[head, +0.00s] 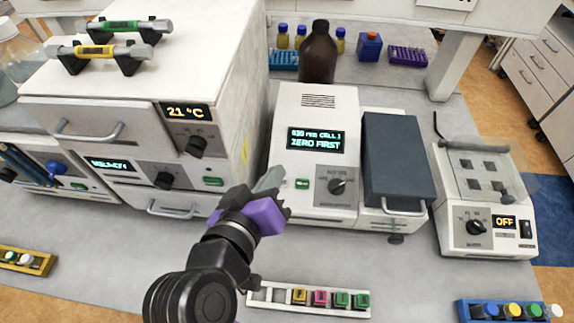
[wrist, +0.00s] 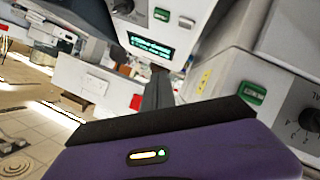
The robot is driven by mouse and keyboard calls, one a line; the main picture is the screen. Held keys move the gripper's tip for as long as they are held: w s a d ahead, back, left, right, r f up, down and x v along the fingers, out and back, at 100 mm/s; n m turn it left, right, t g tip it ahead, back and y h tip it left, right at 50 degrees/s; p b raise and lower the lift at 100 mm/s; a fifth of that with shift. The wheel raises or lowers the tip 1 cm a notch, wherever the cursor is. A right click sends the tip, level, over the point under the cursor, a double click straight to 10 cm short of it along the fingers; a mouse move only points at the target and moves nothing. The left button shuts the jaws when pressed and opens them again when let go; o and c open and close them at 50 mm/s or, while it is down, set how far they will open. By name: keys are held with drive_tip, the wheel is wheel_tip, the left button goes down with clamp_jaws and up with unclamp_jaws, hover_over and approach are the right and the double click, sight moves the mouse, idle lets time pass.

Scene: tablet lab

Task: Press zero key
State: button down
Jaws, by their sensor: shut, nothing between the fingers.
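A white instrument (head: 315,155) with a screen reading "ZERO FIRST" stands at the centre of the bench in the head view. On its front is a small green key (head: 302,183), with a black dial (head: 338,187) to its right. My gripper (head: 271,178) is shut and empty, just left of the green key and apart from it in the picture. The exact depth gap is unclear. In the wrist view the grey fingers (wrist: 159,86) are together; a lit green key (wrist: 251,92) shows to their right beside a dial. The key's lettering is too small to read.
A stacked white unit (head: 120,110) with drawers and dials stands close on the left. A dark-lidded compartment (head: 395,150) adjoins the instrument, and a device reading "OFF" (head: 488,220) stands farther right. A vial rack (head: 308,301) lies in front. Bare bench lies between.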

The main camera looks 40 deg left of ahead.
drive_tip(key=shift+w, duration=0.1)
drive_tip(key=shift+f, duration=0.15)
drive_tip(key=f+b, duration=0.2)
drive_tip(key=w+a+f+b, duration=0.1)
drive_tip(key=f+b, duration=0.1)
drive_tip(key=w+f+b, duration=0.1)
drive_tip(key=f+b, duration=0.1)
drive_tip(key=shift+w+a+f, duration=0.15)
drive_tip(key=shift+w+a, duration=0.05)
drive_tip(key=shift+w+a+f+b, duration=0.25)
drive_tip(key=shift+w+f+b, duration=0.05)
drive_tip(key=shift+f+b, duration=0.4)
drive_tip(key=shift+f, duration=0.15)
idle(1.5)
drive_tip(key=shift+w+f, duration=0.2)
drive_tip(key=shift+f, duration=0.05)
drive_tip(key=shift+w+a+f+b, duration=0.1)
drive_tip(key=shift+a+f+b, duration=0.05)
drive_tip(key=shift+f+b, duration=0.2)
idle(0.9)
drive_tip(key=shift+r, duration=0.1)
drive_tip(key=shift+s+d+r+p, duration=0.2)
drive_tip(key=shift+s+r+p, duration=0.05)
drive_tip(key=shift+r+p, duration=0.5)
